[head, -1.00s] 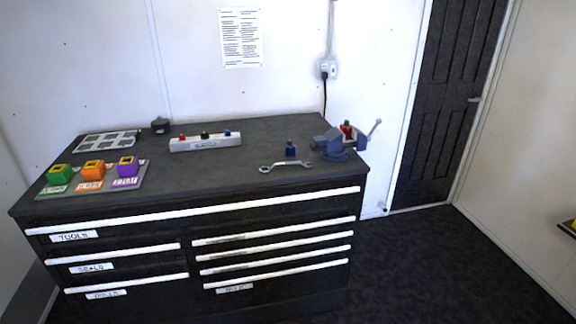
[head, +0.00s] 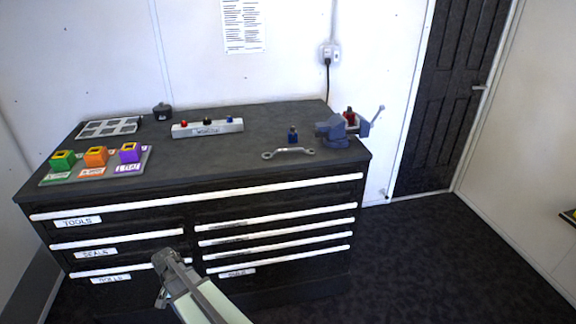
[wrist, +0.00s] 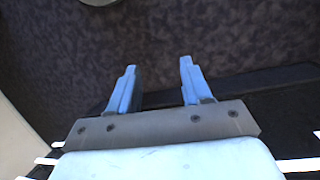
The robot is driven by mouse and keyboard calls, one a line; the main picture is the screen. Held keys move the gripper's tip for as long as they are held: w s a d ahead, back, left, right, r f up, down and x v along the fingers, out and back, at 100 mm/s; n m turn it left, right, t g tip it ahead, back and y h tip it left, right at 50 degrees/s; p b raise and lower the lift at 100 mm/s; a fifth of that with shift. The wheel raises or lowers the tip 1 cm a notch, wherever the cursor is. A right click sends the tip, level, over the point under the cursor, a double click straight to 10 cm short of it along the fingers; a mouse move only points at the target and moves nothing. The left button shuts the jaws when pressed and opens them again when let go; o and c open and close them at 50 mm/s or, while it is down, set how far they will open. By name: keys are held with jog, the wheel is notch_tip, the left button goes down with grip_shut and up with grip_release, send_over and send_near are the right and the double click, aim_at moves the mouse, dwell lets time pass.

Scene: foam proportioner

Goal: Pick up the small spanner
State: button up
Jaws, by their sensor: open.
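A small silver spanner (head: 288,153) lies flat on the dark bench top near its front edge, right of centre. My gripper (head: 160,279) shows in the head view low in front of the drawers, well below and left of the spanner. In the wrist view my gripper (wrist: 158,84) has its two blue fingers apart with nothing between them. The wrist view looks onto dark carpet, and the spanner is not in it.
A blue vice (head: 340,130) and a small blue-topped piece (head: 293,135) stand close behind the spanner. A white rack (head: 207,128), a grey tray (head: 108,127) and green, orange and purple blocks (head: 97,157) occupy the left and back. Drawer handles (head: 200,198) jut from the bench front.

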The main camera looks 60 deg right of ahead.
jog(key=w+d+r+m+t, duration=0.1)
jog(key=w+d+r+m, duration=0.2)
jog(key=w+d+r, duration=0.5)
jog(key=w+d+r+m+t, duration=0.1)
jog(key=d+r+m, duration=0.35)
jog(key=r, duration=0.75)
jog(key=d+r+m+t+h, duration=0.1)
jog(key=d+r+m, duration=0.1)
jog(key=d+r, duration=0.6)
jog(key=d+r+m, duration=0.2)
jog(key=d+r, duration=0.4)
jog(key=r, duration=0.5)
jog(key=s+d+r+m+h, duration=0.2)
jog(key=d+r, duration=0.4)
jog(key=d, duration=0.3)
jog(key=m+g+h, duration=0.1)
jog(key=m+g, duration=0.2)
send_over(288, 149)
jog(key=w+a, duration=0.1)
jog(key=w, duration=0.1)
notch_tip(288, 149, down, 5)
jog(key=shift+a+r, duration=0.15)
jog(key=shift+r, duration=0.05)
jog(key=shift+x, duration=2.55)
jog(key=shift+s+a, duration=0.15)
jog(key=shift+a, duration=0.05)
